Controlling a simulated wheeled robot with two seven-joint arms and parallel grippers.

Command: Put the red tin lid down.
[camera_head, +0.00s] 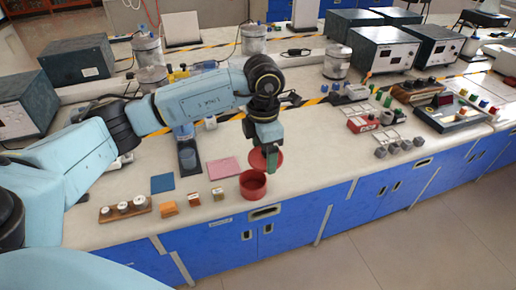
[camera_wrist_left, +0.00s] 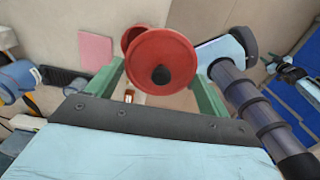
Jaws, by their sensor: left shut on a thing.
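The red tin lid (camera_wrist_left: 172,50) is round with a dark knob in its centre. My left gripper (camera_wrist_left: 160,76) is shut on it, with the green fingers on either side of it. In the head view the lid (camera_head: 257,159) shows in part behind the green fingers of the left gripper (camera_head: 273,158), raised above the bench. The open red tin (camera_head: 253,189) stands upright on the bench just below, near the front edge. In the wrist view the tin (camera_wrist_left: 129,35) is mostly hidden behind the lid.
A pink mat (camera_head: 224,168) and a blue mat (camera_head: 162,184) lie left of the tin. Small blocks (camera_head: 194,199) and a wooden weight rack (camera_head: 125,209) line the front. A red device (camera_head: 362,124) stands to the right.

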